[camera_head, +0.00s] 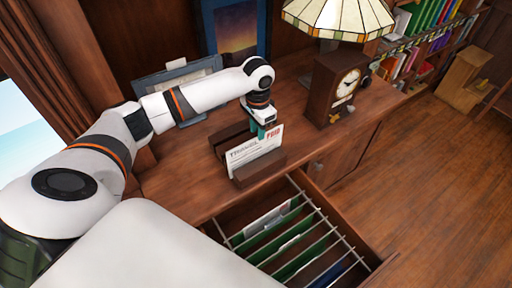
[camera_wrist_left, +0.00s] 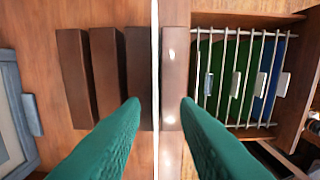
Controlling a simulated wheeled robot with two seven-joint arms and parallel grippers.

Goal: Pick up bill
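In the left wrist view the bill (camera_wrist_left: 155,60) shows edge-on as a thin white strip between the holder's slats (camera_wrist_left: 72,75). My left gripper (camera_head: 263,131) is at the bill's top edge. In the left wrist view its green fingers (camera_wrist_left: 160,103) are open, one on each side of the bill, with gaps visible between. My right gripper is not in view.
An open drawer (camera_head: 350,243) with hanging green and blue files and metal rails lies below and right of the holder. A wooden clock (camera_head: 335,88) and a stained-glass lamp (camera_head: 335,15) stand to the right. Picture frames (camera_head: 180,80) stand behind my left arm.

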